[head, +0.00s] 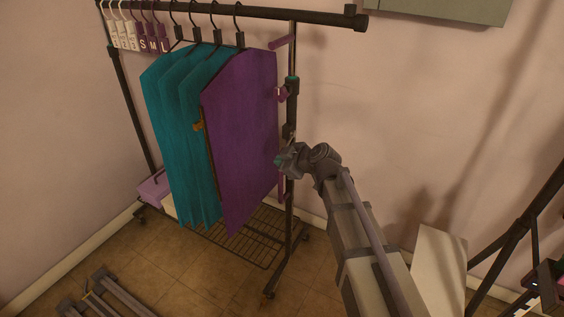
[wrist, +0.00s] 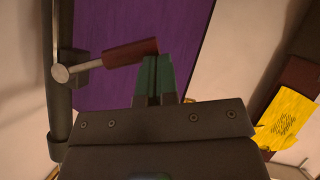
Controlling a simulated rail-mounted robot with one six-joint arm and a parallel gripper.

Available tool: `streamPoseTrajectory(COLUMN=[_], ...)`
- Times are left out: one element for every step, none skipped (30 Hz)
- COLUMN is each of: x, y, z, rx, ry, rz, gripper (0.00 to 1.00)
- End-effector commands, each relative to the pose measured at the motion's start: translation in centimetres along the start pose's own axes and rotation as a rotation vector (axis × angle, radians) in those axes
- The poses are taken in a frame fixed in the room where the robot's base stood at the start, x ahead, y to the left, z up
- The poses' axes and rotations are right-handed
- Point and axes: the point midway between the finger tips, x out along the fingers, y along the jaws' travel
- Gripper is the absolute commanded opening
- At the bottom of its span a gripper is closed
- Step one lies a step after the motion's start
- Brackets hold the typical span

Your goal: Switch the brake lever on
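The lever (wrist: 131,52) has a dark red grip on a short metal arm, joined to a round pivot on a dark post at the left of the wrist view. It points right and slightly up, in front of a purple garment. My gripper (wrist: 157,62) has green fingers that look closed together, with only a thin dark line between them. The fingertips are just below the free end of the red grip; I cannot tell whether they touch it. In the head view my gripper (head: 282,161) is beside the rack's right post, and I cannot make out the lever clearly.
A clothes rack (head: 325,16) carries teal garments (head: 170,110) and a purple garment (head: 240,130), close left of my gripper. A wire shelf (head: 255,240) is below. A yellow label (wrist: 287,117) is at right in the wrist view. Wall space right of the rack is open.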

Motion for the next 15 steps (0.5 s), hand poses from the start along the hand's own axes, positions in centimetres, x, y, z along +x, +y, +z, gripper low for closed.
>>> streamPoseTrajectory(x=[0.1,0.0,0.0,-0.1,-0.2,-0.4,-0.6,-0.9,-1.3,-1.7,-2.1,-2.7,-3.2,-3.8,-4.7], y=[0.0,0.0,0.0,0.0,0.0,0.0,0.0,0.1,0.1,0.1,0.0,0.0,0.0,-0.1,-0.2], z=[0.0,0.0,0.0,-0.1,-0.2,-0.5,-0.7,-1.0,-1.5,-1.9,-2.4,-3.0,-3.6,-4.0,-3.5], rx=[0.0,0.0,0.0,0.0,0.0,0.0,0.0,0.0,0.0,0.0,0.0,0.0,0.0,0.001,0.001], ry=[-0.001,-0.001,-0.001,-0.001,-0.001,-0.001,0.0,0.0,0.0,0.0,0.0,0.0,0.0,0.0,-0.001], rz=[-0.001,-0.001,-0.001,-0.001,-0.001,-0.001,-0.001,0.0,0.0,0.0,0.0,0.0,0.001,0.001,0.003], gripper=[0.0,0.0,0.0,0.0,0.0,0.0,0.0,0.0,0.0,0.0,0.0,0.0,0.0,0.0,0.0])
